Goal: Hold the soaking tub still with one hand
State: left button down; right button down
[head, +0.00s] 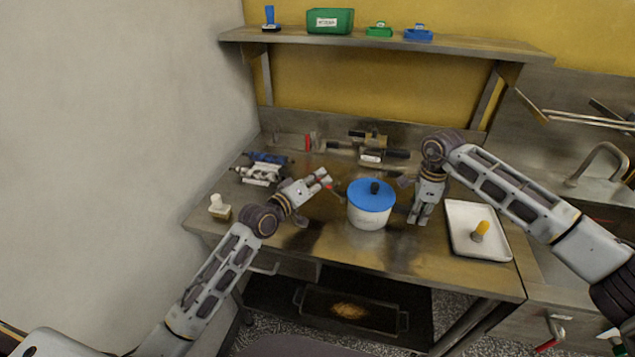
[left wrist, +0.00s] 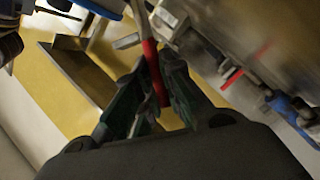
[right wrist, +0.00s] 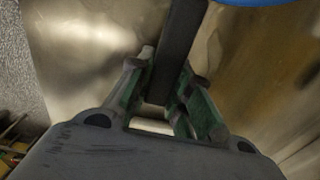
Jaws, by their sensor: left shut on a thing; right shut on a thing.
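The soaking tub (head: 369,214) is white with a blue lid (head: 371,192) and a dark knob on top. It stands upright on the steel bench. Its lid edge also shows in the right wrist view (right wrist: 255,2). My right gripper (head: 419,222) is just right of the tub, pointing down. In the right wrist view its fingers are shut on a dark grey bar (right wrist: 180,45); I cannot tell whether the bar joins the tub. My left gripper (head: 327,178) is left of and behind the tub, apart from it, shut on a red-handled tool (left wrist: 154,75) with a pale end.
A white tray (head: 459,246) with a yellow-handled item (head: 480,230) lies to the right. A blue and grey mechanism (head: 264,168) and a small white-topped container (head: 218,207) are at left. Dark-handled hardware (head: 371,150) lies behind. The bench front is clear.

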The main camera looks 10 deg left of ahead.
aim_at(337, 183)
pick_arm(q)
jog(key=d+r+m, duration=0.1)
jog(key=m, duration=0.1)
jog(key=d+r+m+g+y, duration=0.1)
jog(key=d, duration=0.1)
jog(key=shift+r+m+y, duration=0.3)
jog(key=shift+m, duration=0.1)
jog(key=shift+s+d+r+m+g+y, duration=0.1)
jog(key=shift+d+r+m+g+y, duration=0.15)
jog(key=shift+d+m+y, duration=0.25)
jog(key=shift+d+r+m+g+y, duration=0.2)
jog(key=shift+d+m+y, duration=0.1)
jog(key=shift+d+m, duration=0.35)
jog(key=shift+d+r+m+y, duration=0.1)
jog(key=shift+d+m+y, duration=0.7)
jog(key=shift+d+m, duration=0.3)
jog(key=c, duration=1.5)
grip_release()
jog(key=shift+r, duration=0.1)
jog(key=v, duration=1.2)
